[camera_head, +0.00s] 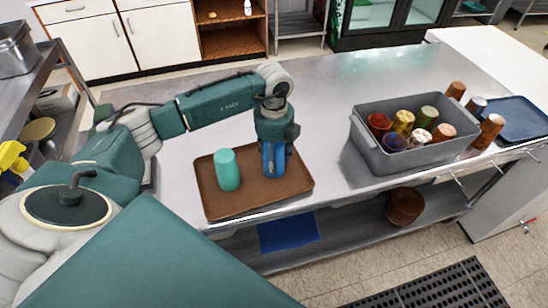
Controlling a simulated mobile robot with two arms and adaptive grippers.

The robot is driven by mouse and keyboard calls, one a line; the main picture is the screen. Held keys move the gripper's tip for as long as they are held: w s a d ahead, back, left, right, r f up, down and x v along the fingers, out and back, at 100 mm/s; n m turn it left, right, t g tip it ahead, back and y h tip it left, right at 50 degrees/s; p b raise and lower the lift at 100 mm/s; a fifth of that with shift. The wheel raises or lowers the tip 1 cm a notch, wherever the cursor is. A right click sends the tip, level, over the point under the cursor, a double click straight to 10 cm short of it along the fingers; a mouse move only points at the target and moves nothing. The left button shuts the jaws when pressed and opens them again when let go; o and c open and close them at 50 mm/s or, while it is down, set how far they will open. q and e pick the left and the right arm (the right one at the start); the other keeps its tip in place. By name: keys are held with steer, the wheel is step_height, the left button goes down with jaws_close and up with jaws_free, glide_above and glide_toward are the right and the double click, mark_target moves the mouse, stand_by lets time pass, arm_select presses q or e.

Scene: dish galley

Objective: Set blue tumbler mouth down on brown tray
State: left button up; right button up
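The brown tray (222,206) lies on the steel counter. The blue tumbler (281,164) is upright over the right part of the tray, its lower end at or just above the surface; I cannot tell whether it touches. My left gripper (272,158) points straight down over the tumbler, with its dark fingers against the tumbler's sides, and looks shut on it. The gripper hides the tumbler's top, and which end is the mouth does not show clearly. A turquoise tumbler (227,171) stands on the tray's left part, closed end up. My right gripper is not in view.
A grey bin (385,163) with several coloured tumblers stands to the right on the counter. More tumblers (488,132) stand beyond it, near a blue tray (521,118). A brown bowl (404,206) is on the lower shelf. The counter behind the brown tray is clear.

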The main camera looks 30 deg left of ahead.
arm_select(q)
steer(key=shift+f, duration=0.1)
steer(key=o, duration=1)
steer(key=shift+c, duration=0.2)
steer(key=shift+o, duration=1.1)
steer(key=shift+r, duration=0.2)
steer(key=shift+w+r+b, duration=0.1)
steer(key=shift+r+b, duration=0.2)
steer(key=shift+r, duration=0.1)
step_height(320, 180, up, 10)
steer(key=b, duration=0.3)
steer(key=shift+r, duration=0.55)
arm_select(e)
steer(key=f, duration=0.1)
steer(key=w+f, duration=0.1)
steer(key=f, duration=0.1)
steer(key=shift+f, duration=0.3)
arm_select(q)
steer(key=shift+f, duration=0.1)
